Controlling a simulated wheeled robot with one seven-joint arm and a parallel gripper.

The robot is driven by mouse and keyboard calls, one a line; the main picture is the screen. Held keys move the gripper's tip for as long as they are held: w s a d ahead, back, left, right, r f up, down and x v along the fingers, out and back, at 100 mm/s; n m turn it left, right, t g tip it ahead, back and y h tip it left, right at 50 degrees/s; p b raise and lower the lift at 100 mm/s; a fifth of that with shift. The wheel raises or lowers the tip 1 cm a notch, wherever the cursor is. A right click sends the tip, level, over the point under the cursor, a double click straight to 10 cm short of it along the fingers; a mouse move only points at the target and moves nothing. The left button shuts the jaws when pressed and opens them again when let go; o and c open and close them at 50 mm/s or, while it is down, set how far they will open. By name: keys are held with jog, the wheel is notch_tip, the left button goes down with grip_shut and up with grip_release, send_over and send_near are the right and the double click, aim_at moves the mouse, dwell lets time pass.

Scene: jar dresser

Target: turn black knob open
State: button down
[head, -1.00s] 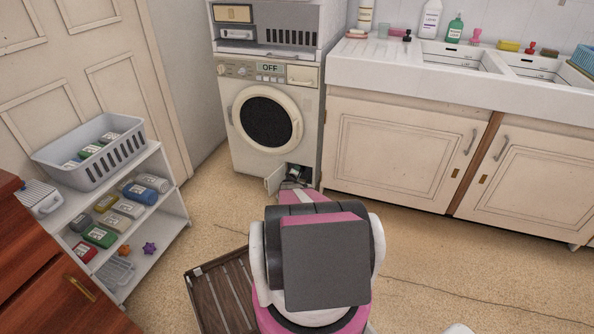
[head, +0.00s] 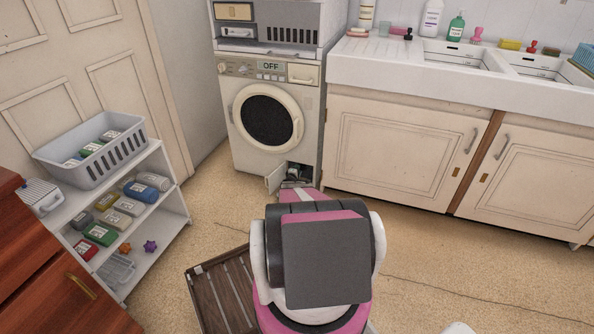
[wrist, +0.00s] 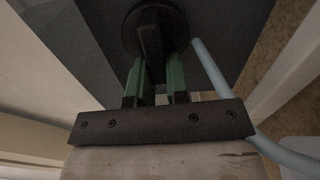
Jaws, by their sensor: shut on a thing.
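The black knob (wrist: 150,22) is at the top middle of the wrist view, a round dark disc with a raised grip bar. My gripper (wrist: 160,50) has green fingers, one on each side of the bar, and is shut on it. In the head view the small hatch opening (head: 297,174) at the washing machine's lower right is open, its flap (head: 274,179) swung out to the left. My arm reaches to this opening and hides most of its inside. The knob and fingers cannot be made out in the head view.
The washing machine (head: 240,150) displays OFF. A light blue hose (wrist: 212,72) runs just right of the knob in the wrist view. A sink cabinet (head: 395,150) stands to the right, a white shelf (head: 160,215) to the left, and a slatted wooden mat (head: 222,290) lies on the floor.

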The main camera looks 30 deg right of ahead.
jog(key=shift+f, duration=0.1)
jog(key=c, duration=1.1)
grip_release()
jog(key=v, duration=1)
jog(key=shift+s+a, duration=0.25)
jog(key=shift+s, duration=0.1)
